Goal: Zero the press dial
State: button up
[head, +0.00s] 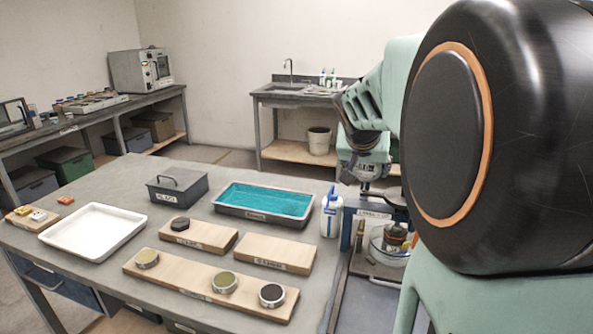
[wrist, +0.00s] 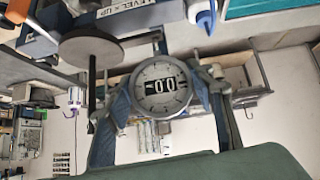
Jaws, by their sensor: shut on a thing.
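The press dial (wrist: 160,86) faces me in the wrist view, a round pale face with tick marks around its rim. My gripper (head: 367,186) is at the press (head: 352,222), right of the table in the head view. In the wrist view its two fingers stand on either side of the dial, shut on it. My arm hides the dial and much of the press in the head view.
A round grey plate on a rod (wrist: 91,48) stands close left of the dial in the wrist view. A white bottle (head: 331,212), a teal-filled tray (head: 264,203) and wooden boards (head: 275,253) are on the table beside the press. A glass bowl (head: 388,253) sits low by it.

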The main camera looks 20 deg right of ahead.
jog(key=h+b, duration=0.1)
jog(key=b, duration=0.1)
jog(key=shift+f+n+g+b, duration=0.25)
jog(key=shift+n+g+b, duration=0.1)
jog(key=shift+n+g, duration=0.05)
jog(key=shift+r+h, duration=0.25)
jog(key=shift+h, duration=0.05)
jog(key=o, duration=1.2)
notch_tip(320, 180, up, 10)
jog(key=shift+a, duration=0.1)
